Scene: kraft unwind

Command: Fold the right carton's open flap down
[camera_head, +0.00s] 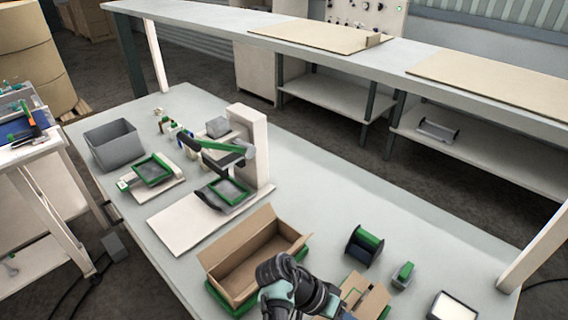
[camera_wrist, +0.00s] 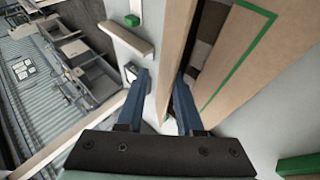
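The right carton (camera_head: 376,301) is a small brown box at the front right of the table in the head view, partly cut off by the frame and partly behind my arm. In the wrist view, brown cardboard panels (camera_wrist: 225,85) with a green outline fill the right side, with a dark gap between them. I cannot tell for sure which panel is the open flap. My gripper (camera_wrist: 160,88) is open, with its two blue-grey fingers apart. Its right finger is at the edge of the cardboard; contact is unclear. In the head view my arm hides the fingertips.
A larger open, empty carton (camera_head: 233,287) stands left of my arm on a green base. A dark green-topped dispenser (camera_head: 363,246), a small green device (camera_head: 402,275) and a white-topped box (camera_head: 453,308) stand to the right. A grey bin (camera_head: 115,146) and a stand with scales are farther back.

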